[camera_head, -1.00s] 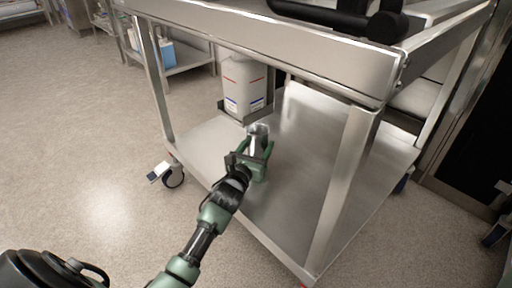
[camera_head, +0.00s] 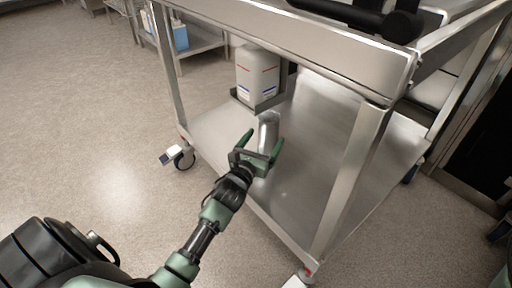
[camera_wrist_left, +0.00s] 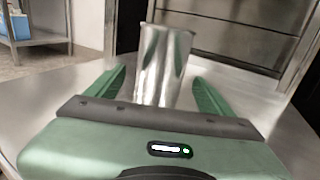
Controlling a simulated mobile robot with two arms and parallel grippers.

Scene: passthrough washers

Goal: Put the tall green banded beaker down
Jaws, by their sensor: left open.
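A tall, shiny silver beaker (camera_head: 268,130) stands upright on the lower shelf (camera_head: 311,157) of the metal cart. No green band shows on it; its lower part is partly hidden by my gripper. My left gripper (camera_head: 264,139) is open, with one green finger on each side of the beaker. In the left wrist view, the beaker (camera_wrist_left: 163,65) stands between the spread fingers of the gripper (camera_wrist_left: 159,76), with a gap visible on both sides. My right gripper is not in view.
A white canister (camera_head: 257,75) with red and blue marks sits in a grey holder behind the beaker. The cart's front post (camera_head: 350,170) rises to the right, and its top shelf edge (camera_head: 300,50) overhangs. Bare shelf lies right of the beaker.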

